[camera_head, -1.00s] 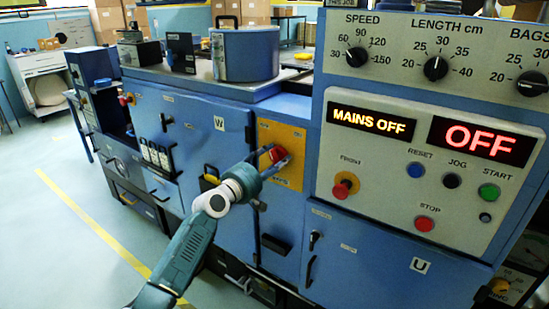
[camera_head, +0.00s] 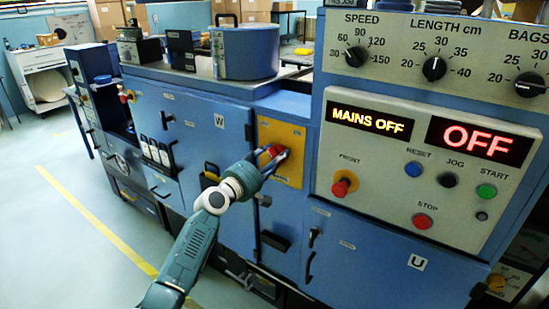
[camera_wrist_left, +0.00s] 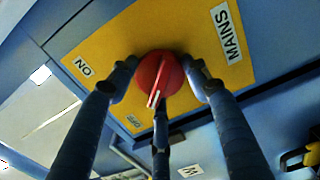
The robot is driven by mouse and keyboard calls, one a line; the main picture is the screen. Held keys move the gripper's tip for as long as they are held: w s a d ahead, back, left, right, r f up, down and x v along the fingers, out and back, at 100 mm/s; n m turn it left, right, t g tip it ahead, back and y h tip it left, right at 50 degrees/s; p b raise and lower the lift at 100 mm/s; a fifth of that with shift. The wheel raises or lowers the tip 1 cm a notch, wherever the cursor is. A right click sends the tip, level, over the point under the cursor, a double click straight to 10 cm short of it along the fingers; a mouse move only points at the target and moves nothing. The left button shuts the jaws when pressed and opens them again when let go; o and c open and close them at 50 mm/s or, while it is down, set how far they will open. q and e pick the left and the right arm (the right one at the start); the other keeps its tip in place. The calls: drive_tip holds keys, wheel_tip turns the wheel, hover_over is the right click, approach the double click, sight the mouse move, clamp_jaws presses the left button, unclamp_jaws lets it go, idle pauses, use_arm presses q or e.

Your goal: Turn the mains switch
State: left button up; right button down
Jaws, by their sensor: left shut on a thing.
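The mains switch is a red knob (camera_head: 277,152) on a yellow plate (camera_head: 293,134) on the blue machine front. The ON label (camera_wrist_left: 84,67) is at the plate's left, and the MAINS label (camera_wrist_left: 227,33) is at upper right. My left gripper (camera_head: 270,160) is shut on the knob, its dark fingers around it. The display (camera_head: 372,119) reads MAINS OFF. My right gripper is in neither view.
The control panel right of the switch has a large OFF display (camera_head: 482,141), a red FRONT knob (camera_head: 342,185) and several buttons. Blue cabinet doors with handles lie below and beside the plate. Free floor with a yellow line (camera_head: 95,220) is at left.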

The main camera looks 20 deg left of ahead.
use_arm(q)
drive_tip(key=shift+a+r, duration=0.4)
drive_tip(key=shift+a, duration=0.05)
drive_tip(key=o, duration=0.9)
drive_tip(key=shift+w, duration=0.1)
drive_tip(key=shift+o, duration=1.3)
drive_tip(key=shift+a+f, duration=0.1)
drive_tip(key=shift+f, duration=0.25)
drive_tip(key=shift+s, duration=0.25)
drive_tip(key=v, duration=1.1)
drive_tip(key=shift+s+a, duration=0.2)
drive_tip(key=shift+s, duration=0.05)
